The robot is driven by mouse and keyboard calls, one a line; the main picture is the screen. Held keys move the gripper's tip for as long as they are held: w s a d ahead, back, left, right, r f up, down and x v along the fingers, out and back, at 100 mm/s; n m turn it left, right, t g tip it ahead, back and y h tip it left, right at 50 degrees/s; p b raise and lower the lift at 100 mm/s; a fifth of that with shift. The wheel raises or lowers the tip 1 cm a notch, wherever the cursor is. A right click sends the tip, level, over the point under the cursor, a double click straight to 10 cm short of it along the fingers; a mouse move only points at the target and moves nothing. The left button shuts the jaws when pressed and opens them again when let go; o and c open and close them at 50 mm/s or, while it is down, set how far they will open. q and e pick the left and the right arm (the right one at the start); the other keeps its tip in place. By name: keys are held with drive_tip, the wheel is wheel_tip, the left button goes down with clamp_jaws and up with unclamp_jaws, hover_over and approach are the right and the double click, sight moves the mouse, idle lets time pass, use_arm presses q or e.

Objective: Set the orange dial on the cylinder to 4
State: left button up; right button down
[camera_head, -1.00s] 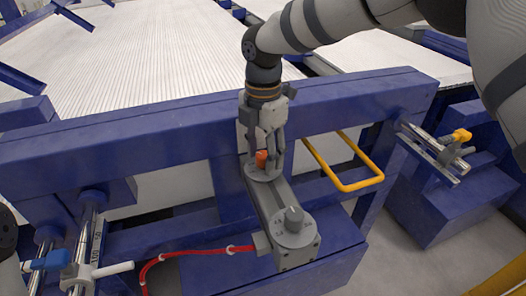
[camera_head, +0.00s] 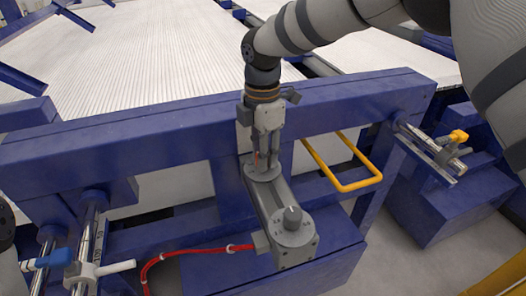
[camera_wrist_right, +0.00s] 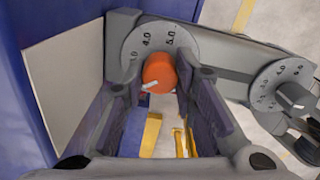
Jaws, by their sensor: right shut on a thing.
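The orange dial (camera_head: 257,158) sits on a round scale plate at the far end of the grey cylinder (camera_head: 272,202). My right gripper (camera_head: 264,158) points down over it, shut on the dial, and hides most of it in the head view. In the right wrist view the orange dial (camera_wrist_right: 158,72) lies between the fingers (camera_wrist_right: 157,90). Its white mark is toward the lower left of the knob. The scale shows 4.0 and 5.0 above the knob; I cannot tell exactly which value the mark meets. My left gripper is not in view.
A second, grey dial (camera_head: 292,218) stands at the cylinder's near end. A blue frame beam (camera_head: 180,122) runs behind. A yellow bar loop (camera_head: 352,185) is to the right, and a red hose (camera_head: 190,252) runs left. A blue-and-white valve (camera_head: 85,268) is at left.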

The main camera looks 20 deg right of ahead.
drive_tip(key=m, duration=0.3)
drive_tip(key=shift+r+m+p, duration=0.1)
drive_tip(key=shift+m+p, duration=0.2)
drive_tip(key=m, duration=0.4)
drive_tip(key=shift+m, duration=0.3)
drive_tip(key=m, duration=0.4)
drive_tip(key=shift+p, duration=0.3)
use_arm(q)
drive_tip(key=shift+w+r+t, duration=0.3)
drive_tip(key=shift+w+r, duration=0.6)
use_arm(e)
drive_tip(key=m, duration=0.4)
drive_tip(key=shift+m, duration=0.5)
drive_tip(key=c, duration=1.3)
unclamp_jaws()
